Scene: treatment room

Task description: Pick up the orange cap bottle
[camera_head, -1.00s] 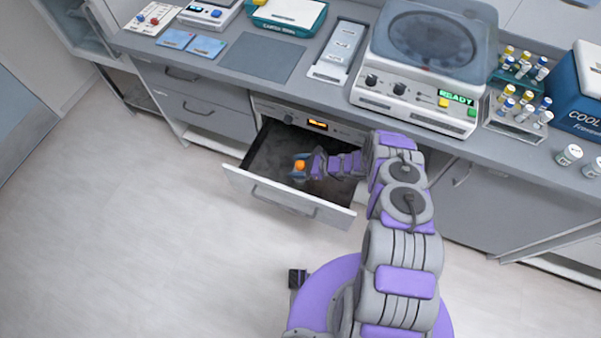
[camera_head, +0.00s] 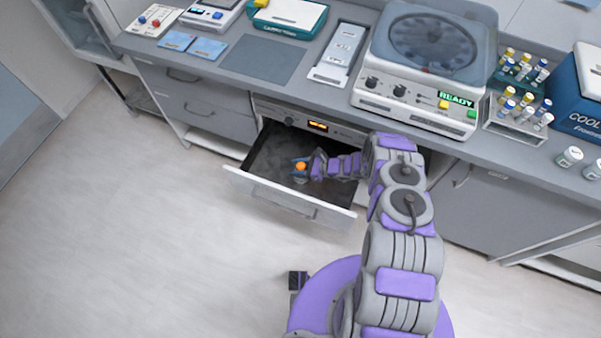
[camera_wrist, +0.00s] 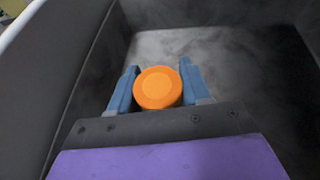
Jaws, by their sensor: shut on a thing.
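The orange cap bottle (camera_head: 300,166) is in the open drawer (camera_head: 236,178), seen from above with only its orange cap clear. In the wrist view the orange cap (camera_wrist: 158,88) sits between the two blue fingers of my gripper (camera_wrist: 158,86). My gripper (camera_head: 303,166) is shut on the bottle. The bottle's body is hidden under the cap, and I cannot tell whether it touches the drawer floor.
The drawer's front panel (camera_head: 285,199) stands out from the cabinet, with side walls around my gripper. Mist drifts over the dark drawer floor (camera_wrist: 235,60). The counter (camera_head: 215,68) above holds a centrifuge (camera_head: 415,95) and tube racks (camera_head: 515,125). Open floor lies left.

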